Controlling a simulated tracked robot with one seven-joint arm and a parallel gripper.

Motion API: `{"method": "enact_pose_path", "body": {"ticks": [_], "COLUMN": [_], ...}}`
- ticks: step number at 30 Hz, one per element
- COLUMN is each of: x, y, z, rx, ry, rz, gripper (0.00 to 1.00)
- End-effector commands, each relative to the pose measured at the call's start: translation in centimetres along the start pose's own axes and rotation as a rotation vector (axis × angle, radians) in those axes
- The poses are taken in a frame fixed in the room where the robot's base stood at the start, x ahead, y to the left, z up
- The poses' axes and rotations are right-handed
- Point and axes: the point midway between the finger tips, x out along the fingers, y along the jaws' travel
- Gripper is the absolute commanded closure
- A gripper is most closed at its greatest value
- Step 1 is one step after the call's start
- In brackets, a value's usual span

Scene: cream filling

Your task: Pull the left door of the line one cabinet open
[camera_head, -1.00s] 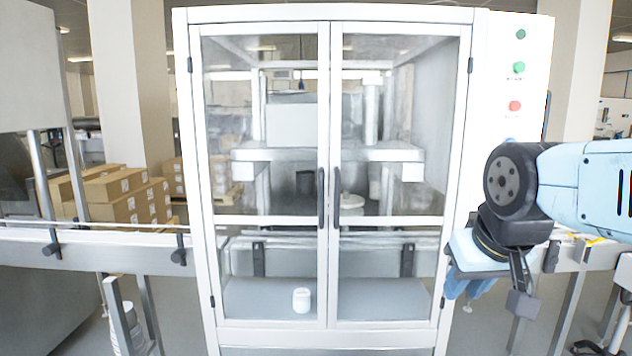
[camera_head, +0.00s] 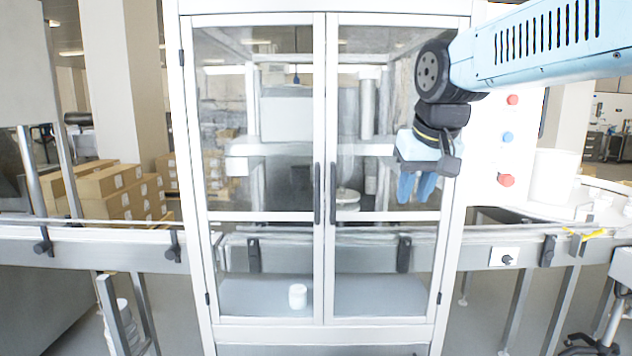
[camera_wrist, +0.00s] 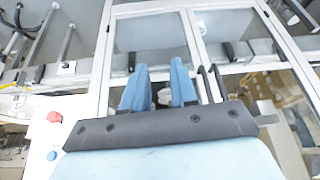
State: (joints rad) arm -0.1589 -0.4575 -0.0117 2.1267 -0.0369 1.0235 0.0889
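The cabinet stands in the middle of the head view with two glazed, white-framed doors, both shut. The left door (camera_head: 260,218) has a black vertical handle (camera_head: 317,193) at its inner edge. The right door (camera_head: 392,217) has a matching handle (camera_head: 333,193) just beside it. My gripper (camera_head: 416,188) is in front of the right door, to the right of both handles and apart from them. Its two blue fingers point down and are spread with a gap. In the wrist view my gripper (camera_wrist: 159,88) is open and empty, with the black handles (camera_wrist: 211,84) to the right of its fingers.
A small white jar (camera_head: 298,296) stands inside the cabinet behind the left door. Control buttons (camera_head: 507,137) are on the panel at right. Conveyors (camera_head: 110,240) run on both sides. Stacked cartons (camera_head: 125,195) are at left. The front of the left door is clear.

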Motion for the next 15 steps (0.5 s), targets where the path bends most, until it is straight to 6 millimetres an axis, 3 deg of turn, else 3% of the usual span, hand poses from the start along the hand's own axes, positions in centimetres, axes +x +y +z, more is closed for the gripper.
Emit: {"method": "enact_pose_path", "body": {"ticks": [1, 9, 15], "x": [-0.1, -0.3, 0.3], "y": [-1.0, -6.7, -11.2], "z": [-2.3, -12.2, -17.5], "rx": [-0.012, -0.052, -0.075], "ry": [-0.007, -0.034, -0.050], "rz": [-0.006, -0.023, -0.031], "gripper": [0.73, 0.73, 0.73]}}
